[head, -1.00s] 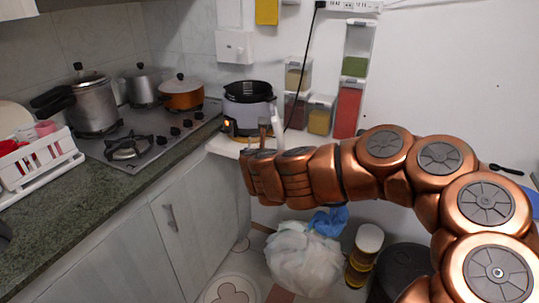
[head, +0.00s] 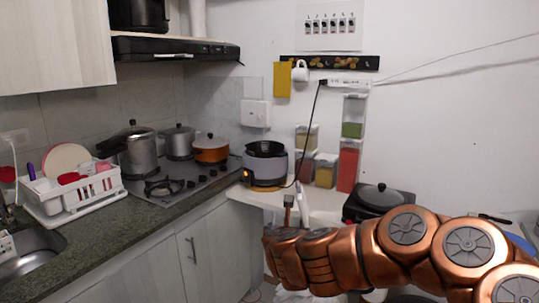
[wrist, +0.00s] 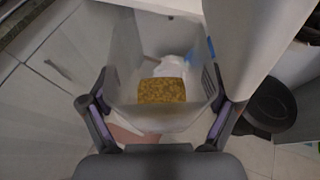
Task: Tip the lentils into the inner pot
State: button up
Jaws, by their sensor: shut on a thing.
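A pale, see-through spice container (wrist: 165,119) is held between the two fingers of my gripper (wrist: 160,98) in the wrist view. Yellow-brown lentils (wrist: 162,91) show inside it. In the head view, the gripper is mostly hidden behind my copper arm; only a thin upright brown piece and a white piece show above it. The grey cooker (head: 266,168) stands on the white counter behind the arm's end, with its top open. The dark inner pot (head: 265,149) shows at its rim; its inside is mostly hidden. The container is apart from the cooker.
Clear spice dispensers (head: 349,165) stand along the wall right of the cooker. A black appliance (head: 378,198) is further right. The stove (head: 180,182) with several pots is on the left. A black cord (head: 313,120) hangs near the cooker.

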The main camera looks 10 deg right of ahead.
aim_at(261, 149)
jog(key=k, duration=0.3)
jog(key=z, duration=2.65)
jog(key=k, duration=1.05)
jog(key=u, duration=2.4)
jog(key=i, duration=1.65)
